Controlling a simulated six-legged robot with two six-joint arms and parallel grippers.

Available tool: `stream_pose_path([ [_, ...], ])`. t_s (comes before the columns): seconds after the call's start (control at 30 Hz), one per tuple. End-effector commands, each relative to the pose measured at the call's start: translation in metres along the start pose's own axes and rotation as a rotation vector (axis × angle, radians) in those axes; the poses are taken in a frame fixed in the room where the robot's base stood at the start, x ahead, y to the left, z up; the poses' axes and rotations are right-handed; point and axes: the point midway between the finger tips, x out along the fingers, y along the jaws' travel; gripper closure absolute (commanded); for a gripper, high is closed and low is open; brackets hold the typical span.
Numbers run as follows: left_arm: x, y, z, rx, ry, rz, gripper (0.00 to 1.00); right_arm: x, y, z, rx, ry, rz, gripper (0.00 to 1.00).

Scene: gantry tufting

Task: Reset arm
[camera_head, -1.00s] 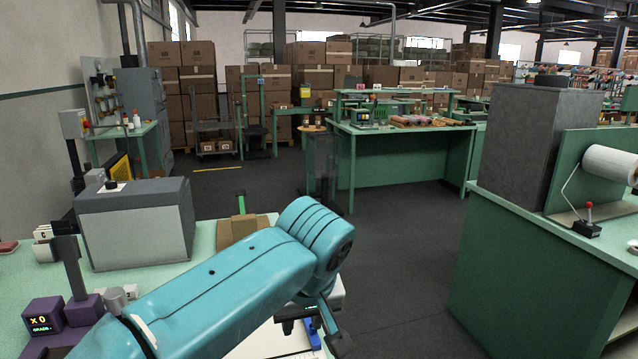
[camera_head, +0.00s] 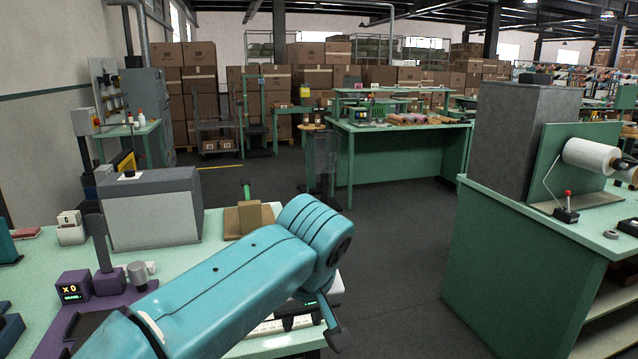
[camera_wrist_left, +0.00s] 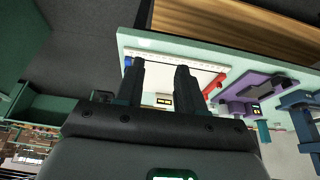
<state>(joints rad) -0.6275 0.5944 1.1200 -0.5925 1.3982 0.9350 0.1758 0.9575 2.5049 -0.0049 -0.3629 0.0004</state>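My left arm (camera_head: 235,280) is teal and reaches from the lower left over the green-topped workbench (camera_head: 215,265). My left gripper (camera_head: 322,318) hangs at the arm's end beside the bench's front right, partly hidden by the arm. In the left wrist view its two dark fingers (camera_wrist_left: 159,80) stand apart with nothing between them. A white panel with red and blue parts (camera_wrist_left: 195,70) lies beyond them; I cannot tell the gap. My right gripper is not in view.
On the bench stand a grey box-shaped machine (camera_head: 150,215), a purple device with a display (camera_head: 75,287) and a brown cardboard piece (camera_head: 248,220). A green bench with a white roll (camera_head: 590,155) stands at the right. Dark floor (camera_head: 395,240) lies open between.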

Motion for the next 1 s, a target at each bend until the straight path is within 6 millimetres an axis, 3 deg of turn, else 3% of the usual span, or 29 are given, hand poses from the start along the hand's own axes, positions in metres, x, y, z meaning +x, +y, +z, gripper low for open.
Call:
stream_pose_path([
  [0.07,0.001,0.000,-0.001,0.000,0.000,0.000,0.62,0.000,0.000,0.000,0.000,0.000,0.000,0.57],
  [0.37,0.091,0.004,0.018,0.122,-0.099,0.051,0.62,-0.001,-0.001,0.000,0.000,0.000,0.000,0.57],
  [0.57,0.163,-0.003,0.050,0.193,-0.188,0.115,0.62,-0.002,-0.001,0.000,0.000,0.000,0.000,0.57],
  [0.67,0.208,-0.013,0.079,0.221,-0.247,0.164,0.62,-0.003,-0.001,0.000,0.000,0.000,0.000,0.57],
  [0.77,0.261,-0.033,0.127,0.230,-0.322,0.235,0.62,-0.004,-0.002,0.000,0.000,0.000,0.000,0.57],
  [0.9,0.321,-0.076,0.218,0.176,-0.407,0.340,0.62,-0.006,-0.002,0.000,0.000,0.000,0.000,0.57],
  [1.0,0.338,-0.107,0.279,0.114,-0.429,0.376,0.62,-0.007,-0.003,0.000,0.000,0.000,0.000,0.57],
])
